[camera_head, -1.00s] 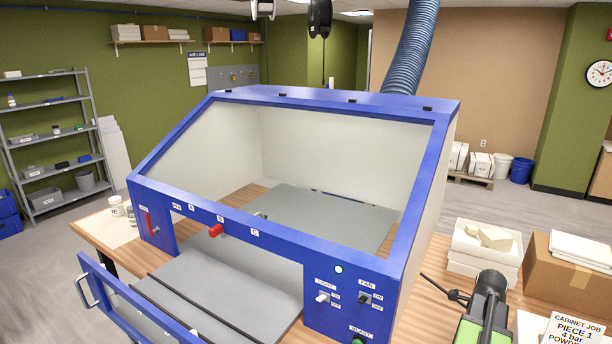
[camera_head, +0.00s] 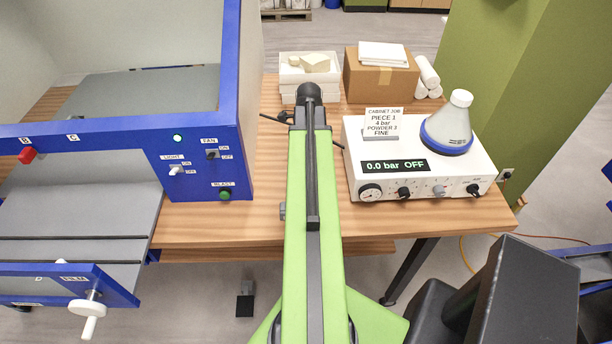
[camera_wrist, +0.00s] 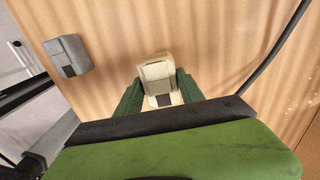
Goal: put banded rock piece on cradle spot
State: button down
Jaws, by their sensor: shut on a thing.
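In the wrist view my gripper (camera_wrist: 158,84) has its two green fingers closed on a pale cream block with a dark patch, which I take to be the banded rock piece (camera_wrist: 157,72). Wood tabletop lies behind the block; I cannot tell how high the block is above it. In the head view my arm reaches forward over the table, and its own links hide the gripper and the held block. I cannot make out the cradle spot in either current view.
The blue cabinet (camera_head: 240,80) stands left, with its front door (camera_head: 120,285) lowered. A white tray (camera_head: 290,75) with cream pieces and a cardboard box (camera_head: 378,82) are behind. A white powder unit (camera_head: 420,165) stands right. A grey block (camera_wrist: 67,55) shows in the wrist view.

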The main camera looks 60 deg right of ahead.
notch_tip(320, 180, down, 6)
jog(key=b, duration=0.4)
jog(key=shift+r, duration=0.35)
jog(key=shift+f, duration=0.25)
jog(key=c, duration=0.7)
grip_release()
jog(key=shift+r, duration=0.1)
